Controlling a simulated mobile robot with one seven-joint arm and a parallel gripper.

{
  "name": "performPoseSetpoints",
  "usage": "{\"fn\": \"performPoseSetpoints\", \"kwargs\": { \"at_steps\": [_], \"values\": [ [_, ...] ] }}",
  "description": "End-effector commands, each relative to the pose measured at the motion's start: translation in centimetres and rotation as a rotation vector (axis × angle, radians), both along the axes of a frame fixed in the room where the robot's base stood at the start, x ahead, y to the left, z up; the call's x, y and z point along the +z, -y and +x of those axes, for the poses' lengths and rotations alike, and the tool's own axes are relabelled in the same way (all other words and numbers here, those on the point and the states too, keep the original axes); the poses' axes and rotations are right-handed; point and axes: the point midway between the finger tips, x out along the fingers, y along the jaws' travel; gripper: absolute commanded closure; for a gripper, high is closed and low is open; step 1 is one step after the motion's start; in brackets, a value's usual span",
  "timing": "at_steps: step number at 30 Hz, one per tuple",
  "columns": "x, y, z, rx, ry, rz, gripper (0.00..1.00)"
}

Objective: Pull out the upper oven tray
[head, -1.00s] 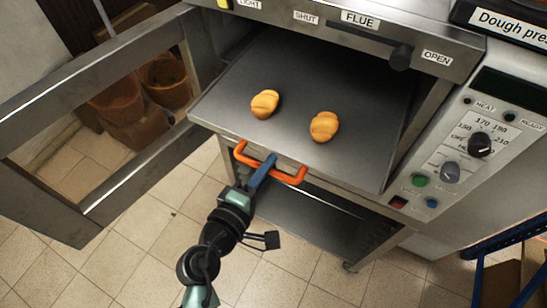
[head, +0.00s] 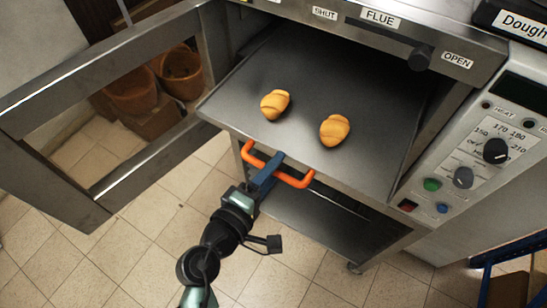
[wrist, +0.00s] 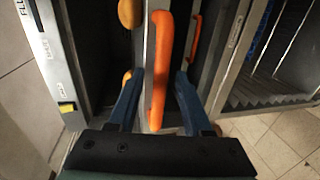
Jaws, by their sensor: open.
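The upper oven tray (head: 335,88) is a flat dark metal sheet, sticking partway out of the oven with its rear still inside. Two golden pastries lie on it, one left (head: 275,104) and one right (head: 335,130). Its orange handle (head: 297,180) is on the front edge. My gripper (head: 272,170) is at this handle. In the wrist view, the open blue fingers (wrist: 160,92) stand on either side of the orange handle (wrist: 160,75), with a gap visible on the right. Whether the left finger touches it I cannot tell.
The oven door (head: 60,85) stands open at left. A control panel (head: 480,150) is at right. Another orange handle (wrist: 194,45) shows in the wrist view. Terracotta pots (head: 180,72) stand beyond the door. A blue rack (head: 505,250) is at lower right. Tiled floor in front is clear.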

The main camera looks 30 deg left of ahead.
Motion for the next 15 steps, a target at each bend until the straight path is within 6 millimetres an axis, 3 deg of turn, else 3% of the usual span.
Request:
{"fn": "performPoseSetpoints", "kwargs": {
  "at_steps": [9, 15],
  "values": [
    [0.0, 0.0, -0.3, 0.000, 0.000, 0.000, 0.50],
    [0.2, -0.1, -3.0, 0.002, -0.002, 0.001, 0.50]
  ]
}}
